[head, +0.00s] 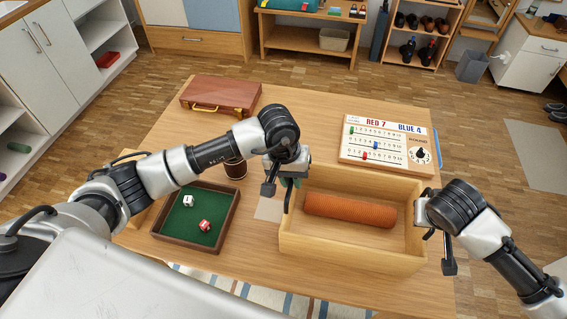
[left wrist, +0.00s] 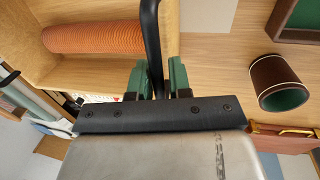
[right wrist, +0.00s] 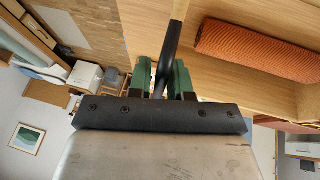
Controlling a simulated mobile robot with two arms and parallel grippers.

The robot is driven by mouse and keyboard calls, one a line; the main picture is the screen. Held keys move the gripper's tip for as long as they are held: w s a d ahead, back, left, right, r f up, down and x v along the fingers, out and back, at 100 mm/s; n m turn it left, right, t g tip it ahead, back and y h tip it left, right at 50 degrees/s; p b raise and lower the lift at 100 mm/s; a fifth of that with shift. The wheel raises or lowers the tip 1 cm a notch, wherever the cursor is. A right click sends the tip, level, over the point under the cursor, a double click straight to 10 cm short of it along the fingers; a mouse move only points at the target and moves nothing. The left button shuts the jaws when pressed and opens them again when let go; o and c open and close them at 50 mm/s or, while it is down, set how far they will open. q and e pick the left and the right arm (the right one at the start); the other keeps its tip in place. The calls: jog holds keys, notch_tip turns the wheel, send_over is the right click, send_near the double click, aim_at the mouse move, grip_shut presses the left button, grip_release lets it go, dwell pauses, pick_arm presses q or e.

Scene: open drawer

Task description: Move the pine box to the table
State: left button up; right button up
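The pine box (head: 352,254) is an open pale wooden box at the right front of the table (head: 262,258). A ribbed orange roll (head: 350,210) lies inside it. My left gripper (head: 284,186) is at the box's left wall, its green fingers (left wrist: 158,80) around the wall and apparently closed on it. My right gripper (head: 438,232) is at the right wall; in the right wrist view its fingers (right wrist: 161,80) stand either side of that wall, also apparently closed. A dark bar hides part of the contact in both wrist views. I cannot tell whether the box's underside touches the table.
A dark tray (head: 158,228) with green felt and two dice stands left of the box. A dark cup (head: 236,170) stands behind my left forearm. A brown case (head: 219,94) and a scoreboard (head: 388,146) occupy the back. A pale patch (head: 268,209) lies beside the box.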

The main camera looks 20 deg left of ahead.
pick_arm(q)
jog(key=shift+o, duration=1.4)
jog(key=shift+r, duration=0.15)
pick_arm(e)
jog(key=shift+o, duration=1.3)
jog(key=shift+r, duration=0.15)
pick_arm(q)
jog(key=shift+r, duration=0.1)
pick_arm(e)
jog(key=shift+s+a+r, duration=0.1)
jog(key=shift+s+r, duration=0.05)
jog(key=shift+r, duration=0.1)
pick_arm(q)
notch_tip(320, 180, up, 12)
jog(key=a, duration=0.2)
jog(key=shift+s+f, duration=0.2)
jog(key=shift+f, duration=0.05)
pick_arm(e)
jog(key=v, duration=1.1)
jog(key=shift+r, duration=0.2)
pick_arm(q)
jog(key=shift+a, duration=0.15)
